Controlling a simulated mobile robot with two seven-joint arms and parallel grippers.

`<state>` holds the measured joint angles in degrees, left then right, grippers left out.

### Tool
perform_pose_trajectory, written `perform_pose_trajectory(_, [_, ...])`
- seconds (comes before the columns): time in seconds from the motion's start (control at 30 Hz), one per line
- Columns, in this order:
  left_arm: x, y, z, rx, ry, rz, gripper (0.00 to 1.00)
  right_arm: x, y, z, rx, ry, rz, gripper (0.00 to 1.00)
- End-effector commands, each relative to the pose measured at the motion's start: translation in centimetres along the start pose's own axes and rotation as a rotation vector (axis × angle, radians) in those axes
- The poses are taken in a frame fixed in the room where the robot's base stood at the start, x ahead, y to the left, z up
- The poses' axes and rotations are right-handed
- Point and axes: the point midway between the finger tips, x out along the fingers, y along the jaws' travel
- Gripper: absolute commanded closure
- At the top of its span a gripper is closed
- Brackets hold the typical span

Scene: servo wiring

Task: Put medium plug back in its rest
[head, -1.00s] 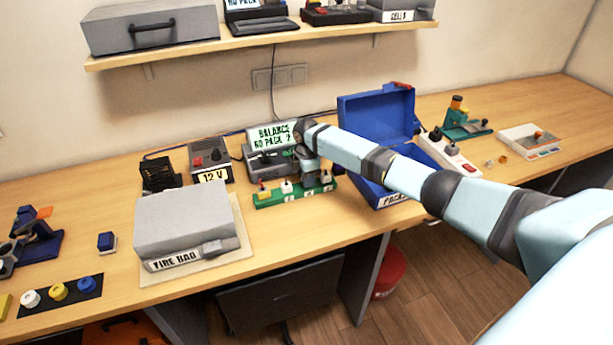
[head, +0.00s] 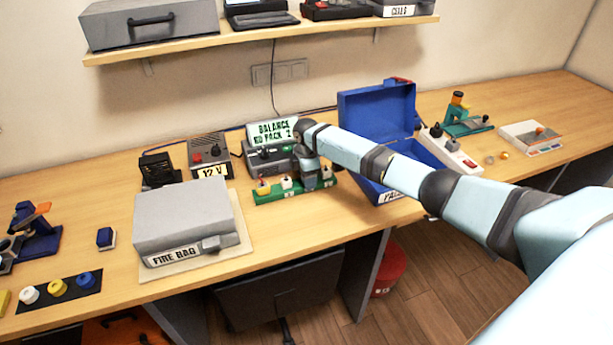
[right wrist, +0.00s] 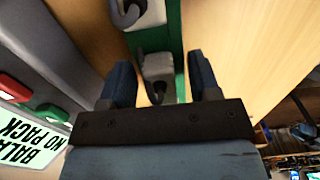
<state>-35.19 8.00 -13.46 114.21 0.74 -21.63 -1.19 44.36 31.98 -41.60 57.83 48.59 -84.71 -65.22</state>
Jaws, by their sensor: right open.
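A green rest strip (head: 268,197) lies on the bench in front of the balance charger (head: 270,160). Along it stand a plug with yellow and red (head: 263,187), a pale plug (head: 286,183) and another pale plug (head: 327,173) at the right end. My right gripper (head: 310,183) is over the strip between the last two. In the right wrist view its fingers (right wrist: 160,80) are open, one on each side of a grey-white plug (right wrist: 158,66) at the green strip. Whether they touch it is unclear. I cannot tell its size. My left gripper is not in view.
The charger screen (head: 272,132) reads about balance and no pack. A blue case (head: 375,115) stands open to the right of my gripper. A grey fire bag box (head: 185,220) and a 12 V supply (head: 209,152) are at left. The bench front is clear before the strip.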

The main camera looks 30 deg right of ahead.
Motion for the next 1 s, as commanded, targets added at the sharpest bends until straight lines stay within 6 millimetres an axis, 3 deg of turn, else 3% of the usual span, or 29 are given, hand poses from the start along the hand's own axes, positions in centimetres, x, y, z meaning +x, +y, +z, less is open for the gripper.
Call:
perform_pose_trajectory(0.17, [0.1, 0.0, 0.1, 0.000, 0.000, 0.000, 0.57, -1.4, 0.1, 0.0, 0.000, 0.001, 0.003, 0.44])
perform_pose_trajectory(0.5, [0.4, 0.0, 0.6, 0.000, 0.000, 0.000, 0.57, -8.8, 0.1, 0.0, -0.001, 0.001, 0.004, 0.44])
perform_pose_trajectory(0.7, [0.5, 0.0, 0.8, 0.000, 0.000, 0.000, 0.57, -12.3, 0.1, 0.0, 0.000, 0.001, 0.003, 0.44])
perform_pose_trajectory(1.0, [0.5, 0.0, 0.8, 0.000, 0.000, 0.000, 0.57, -13.8, 0.0, 0.0, 0.000, 0.000, 0.000, 0.44])
